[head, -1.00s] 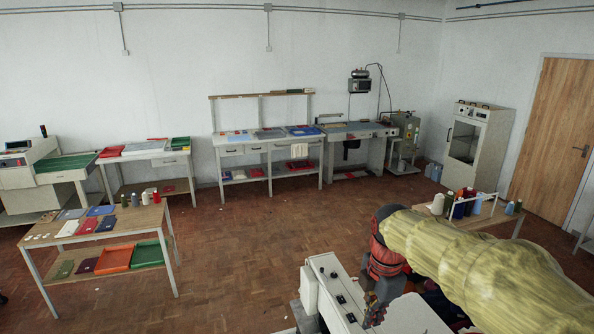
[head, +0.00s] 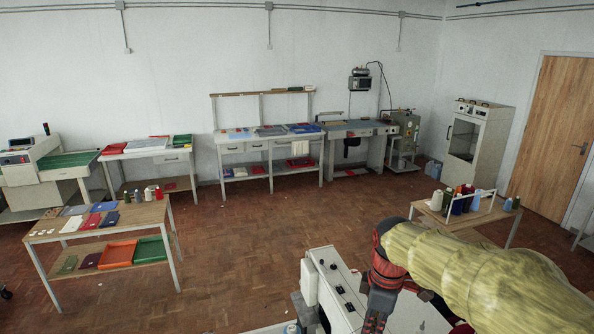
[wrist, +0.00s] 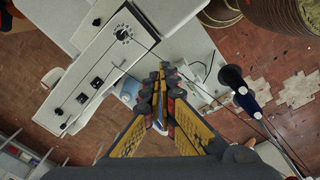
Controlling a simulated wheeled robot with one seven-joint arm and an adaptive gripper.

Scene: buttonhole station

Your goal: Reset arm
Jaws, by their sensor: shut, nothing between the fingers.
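My arm, in a yellow-green sleeve, reaches in from the lower right of the head view. My gripper (head: 374,322) hangs at its end, beside a white machine (head: 338,287) with dark knobs. In the wrist view my gripper (wrist: 163,68) has its yellow and black fingers drawn together at the tips, with nothing held. The white machine (wrist: 105,65) lies to the left of and beyond the fingers there, its dial and knobs showing. Whether the fingers touch the machine cannot be told.
A small wooden table (head: 430,213) with thread cones stands behind my arm. Another table (head: 110,222) with folded cloth and trays stands at left. Workbenches (head: 265,143) line the back wall. The parquet floor between them is clear. A thread stand (wrist: 240,90) is right of the fingers.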

